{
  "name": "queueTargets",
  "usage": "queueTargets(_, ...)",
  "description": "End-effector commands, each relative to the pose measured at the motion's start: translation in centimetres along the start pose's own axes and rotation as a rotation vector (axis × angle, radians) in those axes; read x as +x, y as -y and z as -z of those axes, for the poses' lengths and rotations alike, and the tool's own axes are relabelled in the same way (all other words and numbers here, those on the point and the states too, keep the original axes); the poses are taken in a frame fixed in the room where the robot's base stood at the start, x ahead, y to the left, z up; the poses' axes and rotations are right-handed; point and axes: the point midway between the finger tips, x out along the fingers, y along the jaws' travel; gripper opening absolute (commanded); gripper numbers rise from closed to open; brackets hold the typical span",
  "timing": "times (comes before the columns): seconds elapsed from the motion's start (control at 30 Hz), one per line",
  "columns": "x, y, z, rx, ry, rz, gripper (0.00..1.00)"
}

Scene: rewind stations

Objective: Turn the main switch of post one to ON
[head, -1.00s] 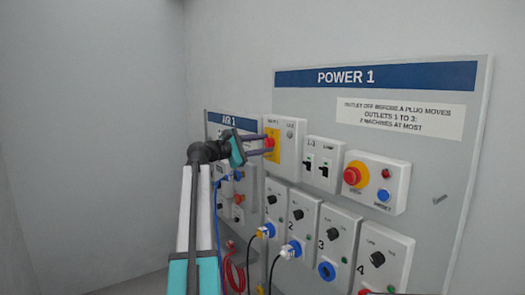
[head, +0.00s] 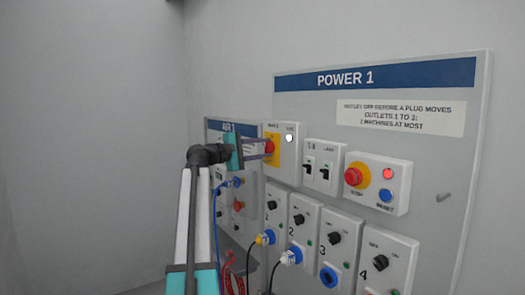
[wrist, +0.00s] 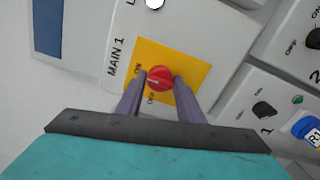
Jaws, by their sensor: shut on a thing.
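The main switch is a red knob (head: 269,147) on a yellow plate (head: 275,155), in the box marked MAIN 1 at the upper left of the POWER 1 board. My gripper (head: 267,148) reaches it from the left. In the wrist view, the two fingers of my gripper (wrist: 159,82) sit on either side of the red knob (wrist: 159,77) and are shut on it. A pale mark on the knob lies toward its left side, near the ON lettering. A round lamp (head: 289,138) beside the switch is lit white; it also shows in the wrist view (wrist: 154,3).
Right of the switch are a two-switch box (head: 322,167) and a box with a red stop button (head: 355,175), a lit red lamp (head: 388,174) and a blue reset button (head: 386,196). Below are numbered outlets with black knobs, two with plugs and cables. The AIR 1 panel (head: 214,136) is at left.

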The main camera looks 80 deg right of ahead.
Motion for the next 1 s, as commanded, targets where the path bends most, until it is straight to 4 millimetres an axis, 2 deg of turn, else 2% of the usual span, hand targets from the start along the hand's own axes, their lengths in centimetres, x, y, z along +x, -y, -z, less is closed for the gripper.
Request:
queueTargets(0.13,0.0,0.1,-0.1,0.001,0.003,0.003,0.11)
queueTargets(0.17,0.0,0.1,-0.1,0.001,0.003,0.003,0.37)
queueTargets(0.23,0.0,0.1,-0.1,0.000,0.003,0.003,0.49)
queueTargets(0.27,0.0,0.1,-0.1,0.000,0.003,0.003,0.51)
queueTargets(0.67,-0.4,0.3,-0.1,-0.002,0.001,0.006,0.51)
queueTargets(1.0,-3.0,0.4,-0.8,0.000,-0.009,0.004,0.51)
